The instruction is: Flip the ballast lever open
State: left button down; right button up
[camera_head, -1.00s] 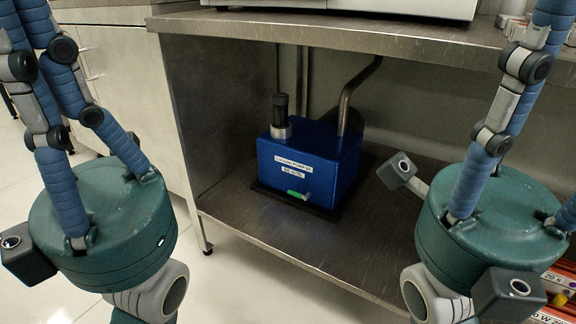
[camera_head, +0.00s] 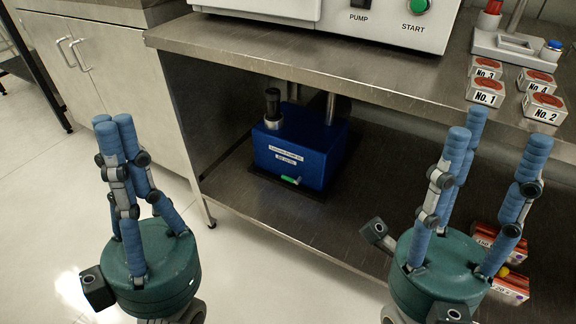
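The blue vacuum pump (camera_head: 318,165) sits on the lower shelf under the bench. A small green lever (camera_head: 289,180) with a pale end lies near the bottom of its front face. My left gripper (camera_head: 112,125) stands in front and to the left of the pump, fingers pointing up. Its fingertips are drawn together with nothing between them. My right gripper (camera_head: 490,142) is to the right of the pump, fingers up and spread wide, empty. Both are well apart from the lever.
The lower steel shelf (camera_head: 325,240) has free room around the pump. The upper bench top (camera_head: 300,52) overhangs it, holding a machine (camera_head: 385,25) and several numbered boxes (camera_head: 485,90). Red boxes (camera_head: 510,288) stand at right behind my gripper. Cabinets (camera_head: 95,80) stand left.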

aim_at(287, 178)
jog(key=i+j+z, duration=0.1)
jog(key=j+z, duration=0.15)
jog(key=z, duration=0.2)
jog(key=j+z, duration=0.3)
jog(key=z, duration=0.15)
jog(key=j+z, duration=0.3)
jog(key=z, duration=0.15)
